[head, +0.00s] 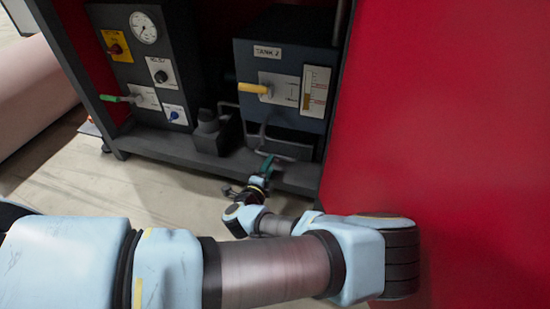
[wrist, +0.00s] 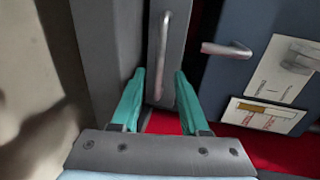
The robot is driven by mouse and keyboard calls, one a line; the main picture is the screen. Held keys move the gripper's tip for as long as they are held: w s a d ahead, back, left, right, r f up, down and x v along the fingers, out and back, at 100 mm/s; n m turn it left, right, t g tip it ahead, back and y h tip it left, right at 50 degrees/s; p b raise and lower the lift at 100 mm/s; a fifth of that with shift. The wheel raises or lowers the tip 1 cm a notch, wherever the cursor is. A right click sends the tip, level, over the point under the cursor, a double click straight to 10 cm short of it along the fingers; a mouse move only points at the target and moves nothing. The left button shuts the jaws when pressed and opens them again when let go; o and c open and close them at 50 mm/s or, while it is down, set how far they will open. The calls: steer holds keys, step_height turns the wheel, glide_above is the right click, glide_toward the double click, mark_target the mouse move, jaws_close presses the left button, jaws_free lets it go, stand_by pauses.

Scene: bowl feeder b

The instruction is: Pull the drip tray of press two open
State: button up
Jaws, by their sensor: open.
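The drip tray is a dark grey drawer-like box (head: 290,149) low under the TANK 2 unit (head: 285,55). Its pale metal bar handle (wrist: 164,50) runs upright in the wrist view, on the grey tray front (wrist: 177,50). My gripper (head: 267,165) is at the tray's front in the head view, partly hiding the handle. In the wrist view my gripper (wrist: 160,75) has its two green fingers apart, with the lower part of the bar between the tips in the picture. I cannot tell whether either finger touches it. The tray looks closed.
A grey ledge (head: 180,155) runs under the units. A second metal bar (wrist: 228,50) sticks out beside the tank's front. A gauge panel (head: 145,65) with knobs stands left. A red panel (head: 430,130) closes off the right. Bare floor (head: 90,185) lies in front.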

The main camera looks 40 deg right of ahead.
steer(key=b+x, duration=0.2)
steer(key=x, duration=0.4)
steer(key=shift+w+d, duration=0.2)
steer(key=shift+d, duration=0.05)
jaws_close()
stand_by(1.2)
